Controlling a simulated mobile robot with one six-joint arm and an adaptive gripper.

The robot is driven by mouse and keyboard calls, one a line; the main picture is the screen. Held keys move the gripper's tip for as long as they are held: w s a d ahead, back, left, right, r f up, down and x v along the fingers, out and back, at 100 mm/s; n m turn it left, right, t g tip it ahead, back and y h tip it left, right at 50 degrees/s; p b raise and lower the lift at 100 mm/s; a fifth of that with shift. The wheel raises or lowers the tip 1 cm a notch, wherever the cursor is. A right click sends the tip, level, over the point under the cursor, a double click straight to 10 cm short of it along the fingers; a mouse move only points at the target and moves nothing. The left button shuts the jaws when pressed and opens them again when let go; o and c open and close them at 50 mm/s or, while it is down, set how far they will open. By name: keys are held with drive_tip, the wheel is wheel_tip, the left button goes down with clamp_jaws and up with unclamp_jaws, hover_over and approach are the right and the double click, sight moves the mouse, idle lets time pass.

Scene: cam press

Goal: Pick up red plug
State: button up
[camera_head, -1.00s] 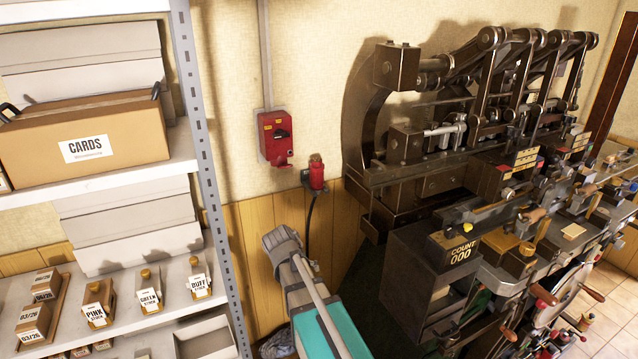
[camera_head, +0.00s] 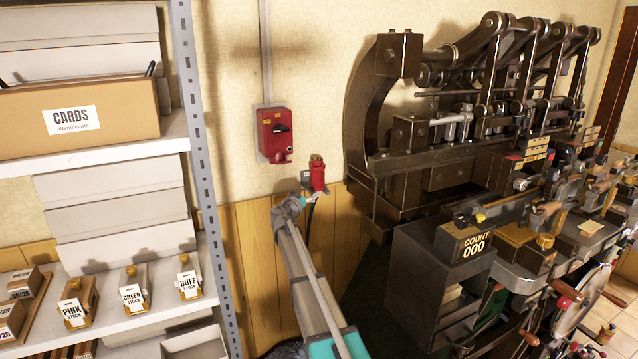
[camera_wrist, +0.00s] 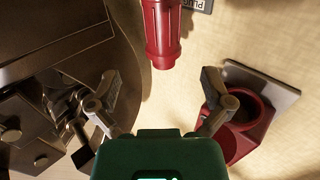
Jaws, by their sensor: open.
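The red plug (camera_head: 317,174) stands upright against the wall below the red switch box, with a dark cord under it. In the wrist view the red plug (camera_wrist: 162,32) shows at the top centre, ahead of my fingers and apart from them. My gripper (camera_head: 303,200) is just below and left of the plug in the head view. In the wrist view my gripper (camera_wrist: 160,112) has its two fingers spread wide with nothing between them. Whether a finger touches the plug's holder cannot be told from the head view.
The red switch box (camera_head: 275,135) is on the wall above left; its socket (camera_wrist: 240,112) shows close to my right finger in the wrist view. The dark cam press (camera_head: 440,150) stands close on the right. A metal shelf (camera_head: 200,150) with boxes is on the left.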

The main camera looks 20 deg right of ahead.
sight(315, 182)
drive_tip(key=shift+w, duration=0.15)
drive_tip(key=shift+x, duration=4.3)
drive_tip(key=shift+w+r, duration=0.1)
drive_tip(key=shift+x, duration=2.55)
drive_tip(key=shift+c, duration=0.3)
drive_tip(key=c, duration=1.1)
